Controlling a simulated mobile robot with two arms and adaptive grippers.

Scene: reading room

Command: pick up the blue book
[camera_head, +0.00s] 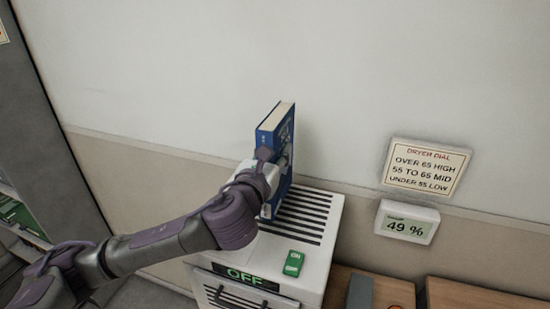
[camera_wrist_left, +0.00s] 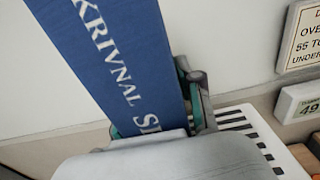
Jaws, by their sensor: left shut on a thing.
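The blue book (camera_head: 268,140) stands upright, its pale page edges on top, at the vented top of a white dryer (camera_head: 318,252). My left gripper (camera_head: 270,165) is shut on the book, with a finger on its side. In the left wrist view the blue spine (camera_wrist_left: 115,55) with white lettering fills the upper middle, and a gripper finger (camera_wrist_left: 195,95) shows at its right edge. The book's lower end is partly hidden by the gripper, so I cannot tell whether it touches the vents. My right gripper is not in view.
A green switch (camera_head: 293,264) sits on the dryer's top, above a green OFF display (camera_head: 246,277). The wall behind holds a dial sign (camera_head: 426,168) and a 49 % readout (camera_head: 407,222). Wooden surfaces (camera_head: 460,294) lie at lower right, a grey cabinet (camera_head: 45,120) at left.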

